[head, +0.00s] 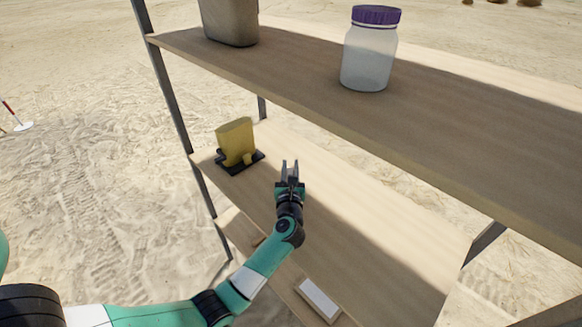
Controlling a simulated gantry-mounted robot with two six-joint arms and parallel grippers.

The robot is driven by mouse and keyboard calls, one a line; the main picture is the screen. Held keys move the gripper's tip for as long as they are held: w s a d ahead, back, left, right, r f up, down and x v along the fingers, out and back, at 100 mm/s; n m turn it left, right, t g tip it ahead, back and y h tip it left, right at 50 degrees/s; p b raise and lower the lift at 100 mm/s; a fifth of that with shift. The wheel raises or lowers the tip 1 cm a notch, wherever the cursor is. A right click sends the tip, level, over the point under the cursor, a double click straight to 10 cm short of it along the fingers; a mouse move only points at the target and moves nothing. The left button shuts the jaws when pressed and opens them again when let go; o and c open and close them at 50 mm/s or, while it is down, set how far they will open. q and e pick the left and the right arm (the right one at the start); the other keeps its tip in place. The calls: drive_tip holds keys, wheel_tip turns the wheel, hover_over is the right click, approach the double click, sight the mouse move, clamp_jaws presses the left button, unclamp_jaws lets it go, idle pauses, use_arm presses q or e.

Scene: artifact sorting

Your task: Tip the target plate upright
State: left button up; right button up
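My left gripper (289,171) is over the middle shelf (350,215), its two fingers apart with nothing visible between them. A yellow upright block or plate (235,142) sits in a black stand (241,164) at the left end of that shelf, left of the gripper and apart from it. A flat white rectangular piece (318,298) lies low at the bottom, partly beside the shelf edge, well below the gripper. I cannot tell which of these is the target plate. My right gripper is not in view.
A small brown item (258,240) lies on the lower shelf. Dark posts (170,95) stand at the left. The middle shelf's right part is clear.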

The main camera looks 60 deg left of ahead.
use_arm(q)
drive_tip(key=o, duration=0.3)
drive_tip(key=shift+o, duration=0.2)
drive_tip(key=p+v, duration=0.1)
drive_tip(key=v, duration=1)
drive_tip(key=shift+s+d+p, duration=0.15)
drive_tip(key=shift+d+p, duration=0.15)
drive_tip(key=shift+p, duration=0.1)
